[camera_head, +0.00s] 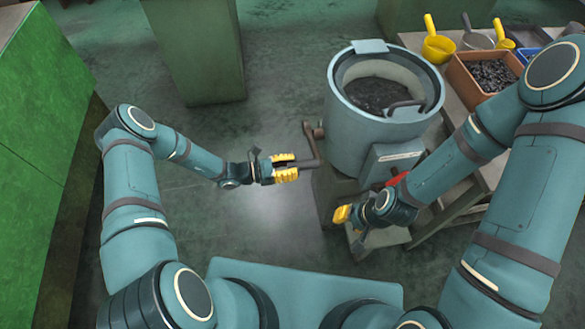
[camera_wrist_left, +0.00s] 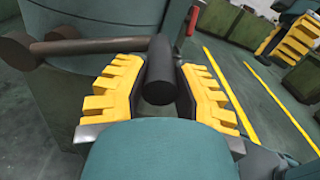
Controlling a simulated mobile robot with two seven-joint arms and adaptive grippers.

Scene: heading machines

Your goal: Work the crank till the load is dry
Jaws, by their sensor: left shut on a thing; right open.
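A grey-blue drum machine (camera_head: 347,125) stands right of centre, open at the top, with a dark load (camera_head: 378,95) inside. Its crank (camera_head: 309,143) sticks out at the drum's left side. My left gripper (camera_head: 292,168) is shut on the crank's dark handle (camera_head: 308,163). In the left wrist view the black crank handle (camera_wrist_left: 160,72) lies between the yellow fingers (camera_wrist_left: 158,90), and the crank arm (camera_wrist_left: 90,46) runs left to its hub. My right gripper (camera_head: 342,215) is open and empty, low in front of the drum near a red lever (camera_head: 397,179). Whether the load is wet cannot be told.
A table (camera_head: 459,121) at the right holds an orange bin (camera_head: 462,77) of dark pieces, yellow scoops (camera_head: 437,47) and a grey scoop (camera_head: 475,42). Green cabinets stand at the left (camera_head: 40,110) and back (camera_head: 197,50). The floor left of the drum is clear.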

